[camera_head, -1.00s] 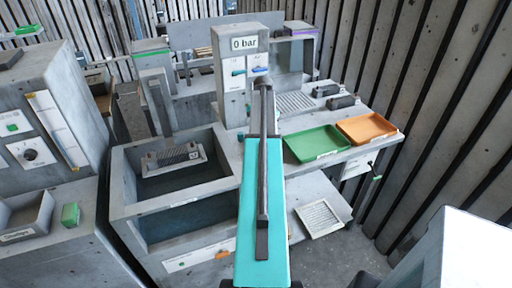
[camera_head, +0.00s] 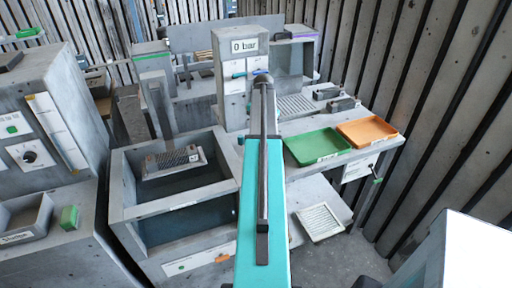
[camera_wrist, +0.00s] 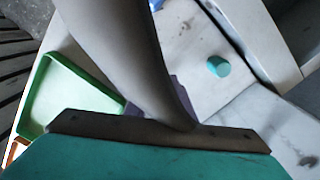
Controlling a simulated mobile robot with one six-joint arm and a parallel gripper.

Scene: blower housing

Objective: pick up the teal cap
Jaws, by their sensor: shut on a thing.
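The teal cap (camera_wrist: 218,66) is a small cylinder on the pale bench top in the wrist view, right of my gripper and apart from the part of it in view. In the head view a small teal spot (camera_head: 241,138) shows just left of my arm. My gripper (camera_head: 263,82) is at the far end of my teal arm, in front of the gauge panel. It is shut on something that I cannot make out. Its fingertips are not clear in either view. A purple piece (camera_wrist: 181,96) shows partly behind the grey finger in the wrist view.
A green tray (camera_head: 318,158) and an orange tray (camera_head: 367,143) stand right of my arm. The "0 bar" panel (camera_head: 240,45) rises behind my gripper. A deep grey basin (camera_head: 180,210) with a slotted block (camera_head: 173,162) is at left.

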